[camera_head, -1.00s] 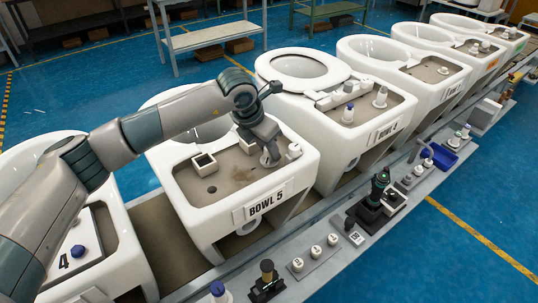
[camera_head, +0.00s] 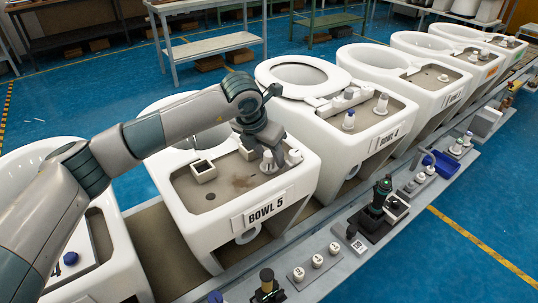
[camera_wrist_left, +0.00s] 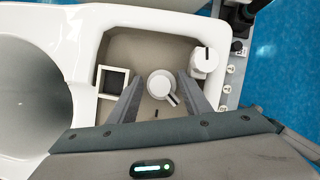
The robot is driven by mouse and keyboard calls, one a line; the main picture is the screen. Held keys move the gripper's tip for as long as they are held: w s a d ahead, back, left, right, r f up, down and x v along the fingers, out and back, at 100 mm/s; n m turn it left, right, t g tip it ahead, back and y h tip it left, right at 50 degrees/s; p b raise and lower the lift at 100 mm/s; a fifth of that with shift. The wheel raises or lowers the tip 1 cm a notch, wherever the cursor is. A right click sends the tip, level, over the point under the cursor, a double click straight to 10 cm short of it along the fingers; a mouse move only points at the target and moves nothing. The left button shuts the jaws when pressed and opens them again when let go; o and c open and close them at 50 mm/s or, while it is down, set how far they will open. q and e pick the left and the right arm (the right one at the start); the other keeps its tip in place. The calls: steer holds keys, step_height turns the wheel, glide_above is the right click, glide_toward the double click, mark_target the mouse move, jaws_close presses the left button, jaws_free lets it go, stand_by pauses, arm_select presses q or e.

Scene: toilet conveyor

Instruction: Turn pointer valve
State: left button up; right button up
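The white pointer valve knob with a black pointer mark stands on the grey-brown deck of BOWL 5. It shows in the wrist view (camera_wrist_left: 160,84) and in the head view (camera_head: 267,162). My left gripper (camera_head: 262,145) is above the deck at the knob. In the wrist view its two fingers (camera_wrist_left: 158,82) are spread, one on each side of the knob, with gaps visible. The black mark points to the lower right there. A second white knob with a black mark (camera_wrist_left: 204,60) stands just right of the fingers. My right gripper is not in view.
A square white open box (camera_head: 203,171) sits on the deck left of the gripper. A side rail (camera_head: 335,262) carries buttons and a black fixture with a teal ring (camera_head: 380,195).

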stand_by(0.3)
arm_select(q)
steer(key=shift+s+a+r, duration=0.2)
steer(key=shift+s+r, duration=0.05)
steer(key=shift+r, duration=0.35)
steer(key=b+v, duration=0.3)
steer(key=v, duration=1.3)
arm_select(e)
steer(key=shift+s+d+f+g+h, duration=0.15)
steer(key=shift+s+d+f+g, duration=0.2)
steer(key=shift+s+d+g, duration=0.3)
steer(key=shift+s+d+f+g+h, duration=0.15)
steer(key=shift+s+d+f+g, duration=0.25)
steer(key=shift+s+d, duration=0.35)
arm_select(q)
steer(key=shift+w+d, duration=0.1)
